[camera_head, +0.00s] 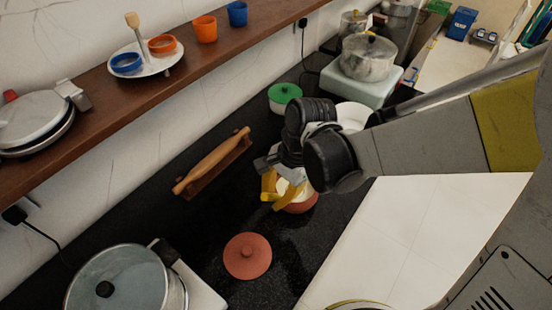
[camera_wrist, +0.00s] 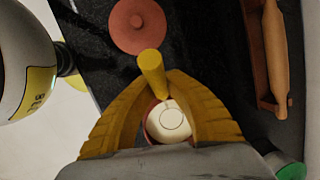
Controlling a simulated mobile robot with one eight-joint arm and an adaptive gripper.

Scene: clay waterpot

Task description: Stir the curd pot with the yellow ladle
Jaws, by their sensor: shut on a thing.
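The curd pot is a small terracotta pot (camera_head: 302,204) on the black counter, with white curd inside. It also shows in the wrist view (camera_wrist: 150,128), below and between my fingers, with the white curd (camera_wrist: 172,122) facing up. My gripper (camera_head: 279,193) is directly over the pot, its yellow fingers pointing down. In the wrist view my gripper (camera_wrist: 166,92) is shut on the yellow ladle (camera_wrist: 152,70), whose handle sticks out past the fingertips. The ladle's lower end is hidden, so I cannot tell how deep it sits in the curd.
A terracotta lid (camera_head: 247,257) lies on the counter near the pot. A rolling pin (camera_head: 213,163) is on a wooden board by the wall. A green-lidded pot (camera_head: 284,95) stands behind, and a large glass-lidded pot (camera_head: 125,280) at front left. Counter between them is clear.

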